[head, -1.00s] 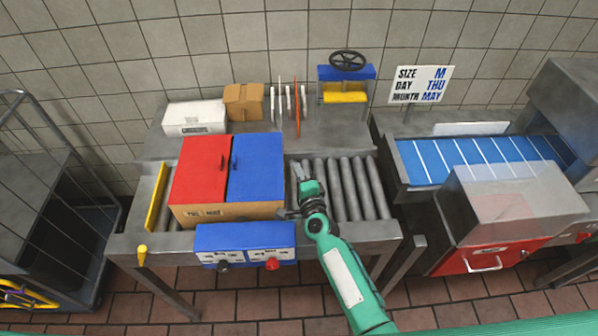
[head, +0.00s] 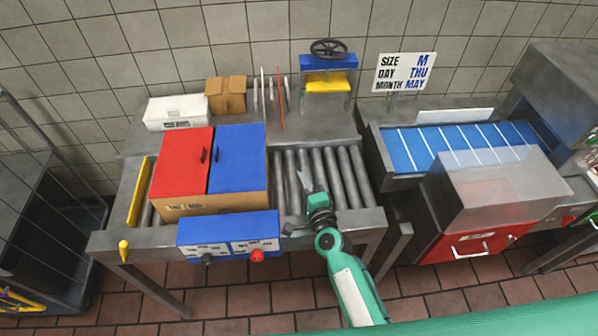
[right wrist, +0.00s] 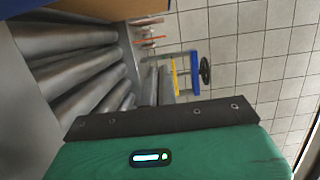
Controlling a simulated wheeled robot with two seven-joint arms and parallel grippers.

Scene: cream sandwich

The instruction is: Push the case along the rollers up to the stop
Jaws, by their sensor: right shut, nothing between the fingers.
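The case (head: 170,205) is a cardboard box with one red and one blue top flap. It sits upright on the metal rollers (head: 335,175), toward their left end. The stop looks to be the yellow bar (head: 139,192) across the rollers' left end. A narrow gap shows between it and the case's near left corner. My right gripper (head: 306,174) is shut and empty, above the rollers to the right of the case and apart from it. In the right wrist view the rollers (right wrist: 70,50) and an edge of cardboard at the top show; the fingertips do not. My left gripper is not in view.
A blue control panel (head: 228,234) with knobs is on the table's front. A white box (head: 174,113), a small carton (head: 226,95) and a blue-and-yellow press with a handwheel (head: 329,62) stand behind. A blue belt machine (head: 460,145) is at right. Rollers right of the case are free.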

